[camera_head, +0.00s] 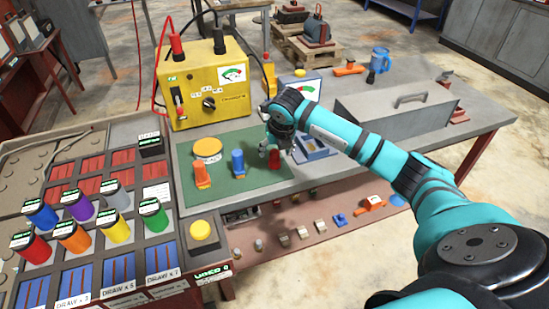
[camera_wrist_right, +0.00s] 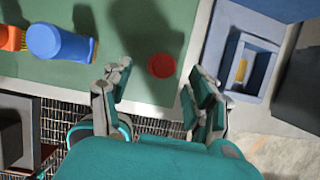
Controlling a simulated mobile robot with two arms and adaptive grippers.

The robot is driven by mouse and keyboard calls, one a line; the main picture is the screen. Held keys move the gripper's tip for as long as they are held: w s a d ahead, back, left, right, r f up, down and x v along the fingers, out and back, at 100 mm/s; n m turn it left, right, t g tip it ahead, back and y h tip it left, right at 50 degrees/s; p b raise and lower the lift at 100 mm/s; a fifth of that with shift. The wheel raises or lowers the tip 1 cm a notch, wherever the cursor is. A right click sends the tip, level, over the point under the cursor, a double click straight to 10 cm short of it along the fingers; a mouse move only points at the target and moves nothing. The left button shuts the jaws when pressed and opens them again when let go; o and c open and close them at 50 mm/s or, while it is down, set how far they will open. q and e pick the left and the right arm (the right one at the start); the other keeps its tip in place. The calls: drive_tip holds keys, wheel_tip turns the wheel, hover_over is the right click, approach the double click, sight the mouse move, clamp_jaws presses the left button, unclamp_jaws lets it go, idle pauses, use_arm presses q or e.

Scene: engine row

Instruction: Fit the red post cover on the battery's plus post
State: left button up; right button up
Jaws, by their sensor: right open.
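A small red piece, apparently the post cover (camera_head: 275,162), stands on the green mat (camera_head: 225,182) near its right edge. In the right wrist view the cover (camera_wrist_right: 161,66) is a red disc seen from above, lying ahead of and between my fingers. My right gripper (camera_head: 273,149) is over the cover. In its wrist view the gripper (camera_wrist_right: 158,90) has its fingers spread, with nothing held; I cannot tell its height over the cover. I cannot pick out the battery or its plus post with certainty. My left gripper is not in view.
A blue clamp (camera_head: 238,163) and an orange clamp (camera_head: 202,174) stand left of the cover. A blue tray (camera_head: 318,154) lies close on its right. A yellow charger (camera_head: 207,88) stands behind the mat. A grey box (camera_head: 395,112) occupies the bench's right side.

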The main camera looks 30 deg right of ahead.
sight(275, 152)
drive_tip(key=p+x, duration=0.1)
drive_tip(key=x, duration=0.4)
drive_tip(key=shift+d, duration=0.2)
drive_tip(key=shift+s+r, duration=0.1)
drive_tip(key=c, duration=1.1)
drive_tip(key=shift+o, duration=0.2)
